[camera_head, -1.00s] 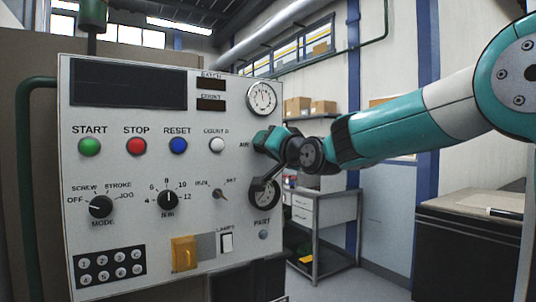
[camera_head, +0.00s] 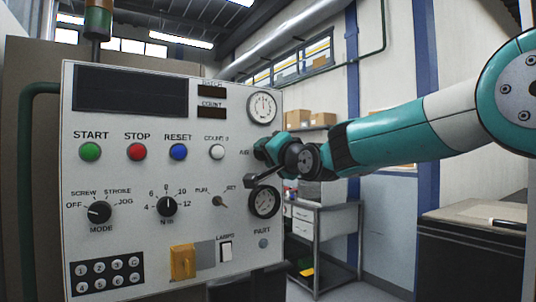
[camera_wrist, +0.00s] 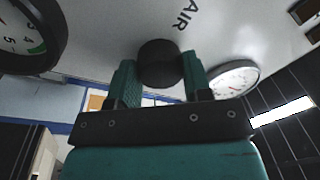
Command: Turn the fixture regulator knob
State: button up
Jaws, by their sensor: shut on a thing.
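The regulator knob (camera_wrist: 160,62) is a short black cylinder on the panel beside the AIR label in the wrist view. My gripper (camera_wrist: 160,78) has one teal finger on each side of the knob and is shut on it. In the head view my gripper (camera_head: 262,150) reaches the panel's right edge, between an upper round gauge (camera_head: 262,107) and a lower round gauge (camera_head: 264,202).
The white control panel (camera_head: 130,180) carries coloured buttons, dials, a yellow switch (camera_head: 182,262) and a keypad (camera_head: 105,273). A grey drawer cart (camera_head: 320,220) stands behind at the right. A dark bench (camera_head: 470,240) is at the far right.

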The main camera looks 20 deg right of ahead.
jog(key=o, duration=0.9)
jog(key=shift+a, duration=0.1)
jog(key=b+v, duration=0.2)
jog(key=v, duration=1.5)
jog(key=shift+s+r, duration=0.1)
jog(key=shift+s, duration=0.1)
